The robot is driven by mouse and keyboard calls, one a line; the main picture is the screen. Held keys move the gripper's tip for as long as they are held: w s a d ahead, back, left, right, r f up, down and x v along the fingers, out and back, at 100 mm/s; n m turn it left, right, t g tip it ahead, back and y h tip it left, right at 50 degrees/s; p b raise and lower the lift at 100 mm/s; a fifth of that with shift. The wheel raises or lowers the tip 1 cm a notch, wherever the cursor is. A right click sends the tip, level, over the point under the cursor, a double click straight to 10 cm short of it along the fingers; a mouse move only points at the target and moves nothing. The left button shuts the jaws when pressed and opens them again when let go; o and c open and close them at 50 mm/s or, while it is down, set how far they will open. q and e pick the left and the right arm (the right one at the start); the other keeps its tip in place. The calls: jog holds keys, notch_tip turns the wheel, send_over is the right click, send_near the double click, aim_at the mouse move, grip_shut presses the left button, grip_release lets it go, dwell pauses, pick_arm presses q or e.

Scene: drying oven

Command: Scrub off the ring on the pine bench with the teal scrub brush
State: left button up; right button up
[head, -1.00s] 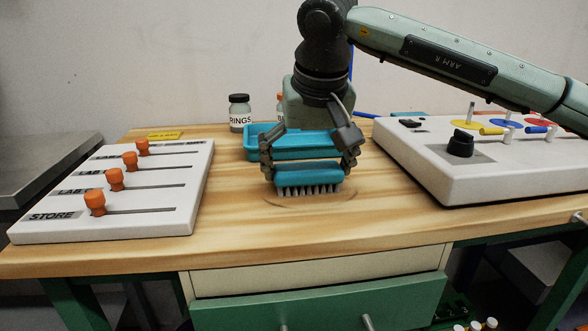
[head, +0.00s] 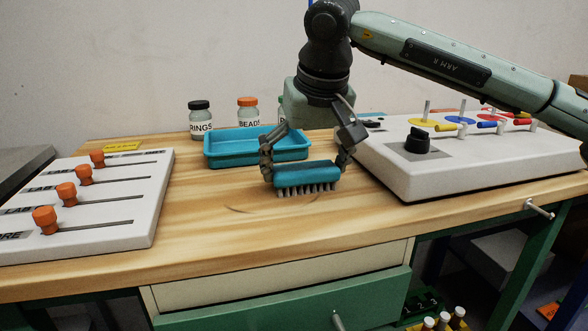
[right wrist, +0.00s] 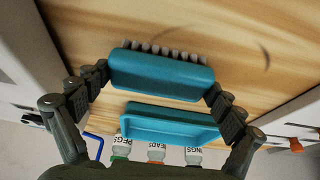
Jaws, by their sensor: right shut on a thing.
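The teal scrub brush (head: 306,176) is held bristles down, crosswise between the fingers of my right gripper (head: 306,166). Its bristles are at or just above the bench; I cannot tell whether they touch. The brush also fills the middle of the right wrist view (right wrist: 160,72), with a finger at each end. The rest is faint or hidden. My left gripper is out of view.
A teal tray (head: 225,160) stands just behind the brush, with labelled jars (head: 200,122) behind it. A white slider board (head: 115,220) with orange knobs is at the left. A white panel (head: 400,180) with a black knob is at the right. The bench front is clear.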

aim_at(272, 195)
jog(key=shift+w+d+f, duration=0.1)
jog(key=shift+w+d, duration=0.15)
jog(key=shift+d, duration=0.55)
jog(key=shift+s+d+b, duration=0.15)
jog(key=shift+s+b, duration=0.05)
jog(key=shift+s, duration=0.3)
jog(key=shift+s+d+b, duration=0.15)
jog(key=shift+s+b, duration=0.05)
jog(key=shift+s, duration=0.3)
jog(key=shift+s+a+r, duration=0.1)
jog(key=shift+s+a, duration=0.15)
jog(key=shift+a, duration=0.6)
jog(key=shift+s+a+r, duration=0.1)
jog(key=shift+s+a, duration=0.15)
jog(key=shift+a, duration=0.6)
jog(key=shift+s+a+f, duration=0.1)
jog(key=shift+s+a, duration=0.2)
jog(key=shift+a, duration=0.6)
jog(key=shift+s+a+f, duration=0.1)
jog(key=shift+s+a, duration=0.2)
jog(key=shift+a, duration=0.6)
jog(key=shift+s+a+r+p, duration=0.1)
jog(key=shift+s+a+p, duration=0.2)
jog(key=shift+a, duration=0.85)
jog(key=shift+s+a+f+p, duration=0.15)
jog(key=shift+s+a, duration=0.3)
jog(key=shift+a, duration=0.7)
jog(key=shift+s+a+r+p, duration=0.2)
jog(key=shift+s+a, duration=0.15)
jog(key=shift+a, duration=0.8)
